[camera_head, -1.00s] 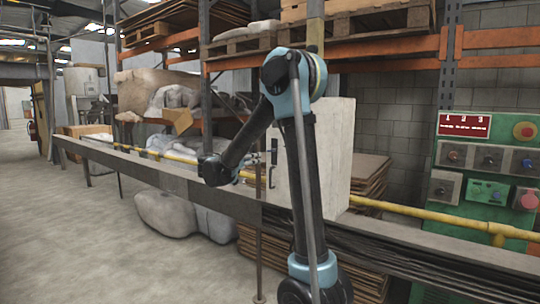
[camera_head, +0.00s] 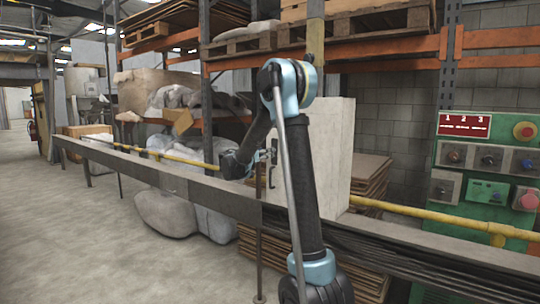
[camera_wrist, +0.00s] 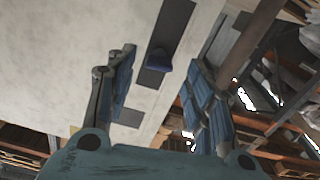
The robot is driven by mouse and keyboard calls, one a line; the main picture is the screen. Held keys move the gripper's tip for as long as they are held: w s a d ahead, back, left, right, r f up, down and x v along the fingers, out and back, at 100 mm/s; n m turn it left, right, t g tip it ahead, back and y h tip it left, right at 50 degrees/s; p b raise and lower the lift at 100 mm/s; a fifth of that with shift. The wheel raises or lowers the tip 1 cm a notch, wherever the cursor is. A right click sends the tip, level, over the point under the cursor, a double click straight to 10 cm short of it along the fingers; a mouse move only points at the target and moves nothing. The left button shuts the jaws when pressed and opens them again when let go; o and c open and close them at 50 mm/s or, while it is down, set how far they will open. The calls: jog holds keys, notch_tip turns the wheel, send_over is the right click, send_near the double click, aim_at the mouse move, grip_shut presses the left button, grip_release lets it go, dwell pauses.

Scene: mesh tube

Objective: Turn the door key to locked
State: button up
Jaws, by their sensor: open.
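A pale box-like cabinet or door block (camera_head: 337,150) stands on the long bench in the head view. Its pale face (camera_wrist: 75,60) fills the upper left of the wrist view. A dark plate (camera_wrist: 172,25) is on that face near its edge, and a small dark blue key or knob (camera_wrist: 158,61) sticks out from it. My gripper (camera_wrist: 163,70) is open, with one blue-padded finger on each side of the key in the picture. I cannot tell whether either finger touches it. In the head view my gripper (camera_head: 264,157) is beside the block's left side, partly hidden by my arm.
A yellow pipe (camera_head: 415,214) runs along the bench (camera_head: 400,240). A green control panel (camera_head: 485,170) with knobs and buttons stands at the right. Shelves with pallets (camera_head: 240,45) are behind. Open floor (camera_head: 130,260) lies at the left front.

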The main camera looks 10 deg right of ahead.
jog(key=shift+x, duration=2.6)
jog(key=shift+a, duration=0.1)
jog(key=shift+c, duration=0.3)
jog(key=c, duration=1)
